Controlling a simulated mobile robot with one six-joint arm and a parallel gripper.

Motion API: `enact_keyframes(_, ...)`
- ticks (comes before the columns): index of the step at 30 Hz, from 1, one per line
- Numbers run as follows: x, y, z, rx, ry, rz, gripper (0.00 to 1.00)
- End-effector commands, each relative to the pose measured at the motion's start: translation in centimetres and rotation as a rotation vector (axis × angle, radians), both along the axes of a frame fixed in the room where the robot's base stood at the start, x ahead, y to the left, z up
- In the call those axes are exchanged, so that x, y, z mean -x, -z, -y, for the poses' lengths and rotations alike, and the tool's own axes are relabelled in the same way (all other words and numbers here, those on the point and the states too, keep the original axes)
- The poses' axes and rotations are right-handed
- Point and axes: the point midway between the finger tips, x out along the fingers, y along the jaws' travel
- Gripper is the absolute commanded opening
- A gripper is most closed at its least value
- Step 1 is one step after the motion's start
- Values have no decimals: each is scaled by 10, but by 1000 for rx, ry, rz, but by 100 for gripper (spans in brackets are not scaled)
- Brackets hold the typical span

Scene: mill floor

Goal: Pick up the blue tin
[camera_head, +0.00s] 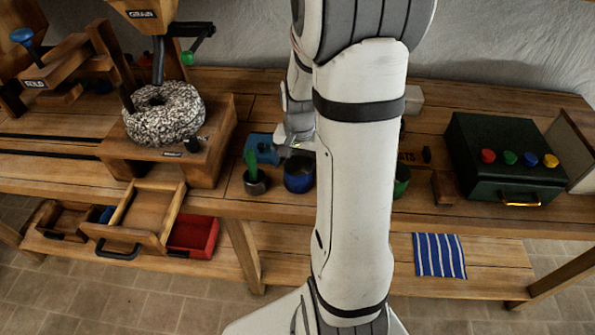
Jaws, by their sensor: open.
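The blue tin (299,177) stands upright on the wooden workbench, just left of my arm. It is dark blue, round and open at the top. My gripper (287,147) is just above and behind the tin's rim, open, with nothing seen between its fingers. Part of it is hidden behind my white arm, and I cannot tell whether it touches the tin.
Left of the tin is a dark cup (255,184) holding something green; behind is a blue object (262,149). A green tin (401,182) is partly hidden right of my arm. A millstone (164,113), open drawer (150,211) and button box (500,150) flank them.

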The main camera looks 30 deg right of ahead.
Motion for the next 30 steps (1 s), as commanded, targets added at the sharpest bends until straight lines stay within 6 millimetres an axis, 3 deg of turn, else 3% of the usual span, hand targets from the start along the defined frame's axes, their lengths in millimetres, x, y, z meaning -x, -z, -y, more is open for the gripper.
enact_keyframes(9, -1, 41, 2, -1, 10, -3, 96)
enact_keyframes(18, -1, 45, 2, 0, 11, 0, 96)
enact_keyframes(30, -1, 45, 3, 0, 11, 0, 64)
